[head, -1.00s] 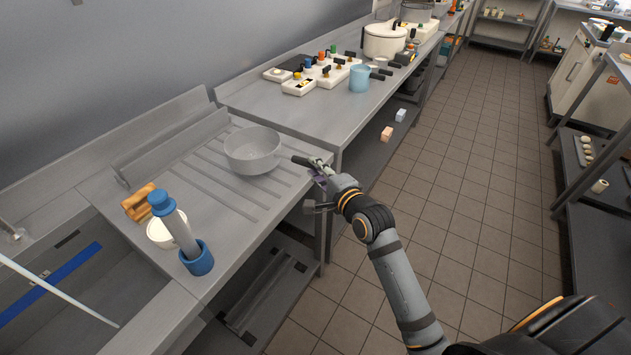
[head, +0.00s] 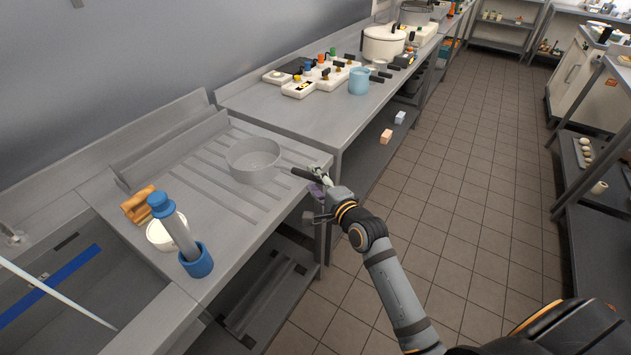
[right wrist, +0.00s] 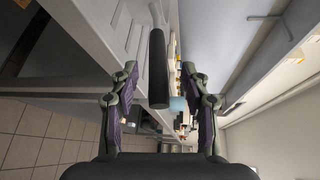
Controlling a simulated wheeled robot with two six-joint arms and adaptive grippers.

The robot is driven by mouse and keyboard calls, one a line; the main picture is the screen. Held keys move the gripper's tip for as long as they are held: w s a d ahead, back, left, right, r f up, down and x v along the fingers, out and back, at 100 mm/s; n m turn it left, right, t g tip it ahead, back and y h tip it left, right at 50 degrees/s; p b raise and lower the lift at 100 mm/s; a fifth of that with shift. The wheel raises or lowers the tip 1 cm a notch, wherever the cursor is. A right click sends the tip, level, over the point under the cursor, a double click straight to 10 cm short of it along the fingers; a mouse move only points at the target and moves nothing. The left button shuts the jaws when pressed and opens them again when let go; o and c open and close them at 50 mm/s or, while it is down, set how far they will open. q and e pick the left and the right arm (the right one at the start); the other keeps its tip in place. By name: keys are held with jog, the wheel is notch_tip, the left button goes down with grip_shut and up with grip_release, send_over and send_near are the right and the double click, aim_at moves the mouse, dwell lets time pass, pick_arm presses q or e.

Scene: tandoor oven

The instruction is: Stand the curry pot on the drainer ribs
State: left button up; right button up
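The grey curry pot (head: 240,161) stands upright on the drainer ribs (head: 212,185), towards their far right end. Its dark handle (head: 303,173) points right, past the drainer's front edge. My right gripper (head: 319,181) is at the handle's end. In the right wrist view the dark handle (right wrist: 158,68) lies between the fingers of my right gripper (right wrist: 165,82), which are spread apart with a clear gap on both sides. The pot's bowl is out of that view. My left gripper is not in view.
A blue holder (head: 197,262) with a blue-capped cylinder, a white bowl (head: 160,236) and an orange-brown block (head: 138,204) stand left on the drainer. The counter behind holds a light blue pot (head: 359,82) and a cream pot (head: 383,43).

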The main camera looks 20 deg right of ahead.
jog(key=p+v, duration=0.3)
jog(key=v, duration=0.9)
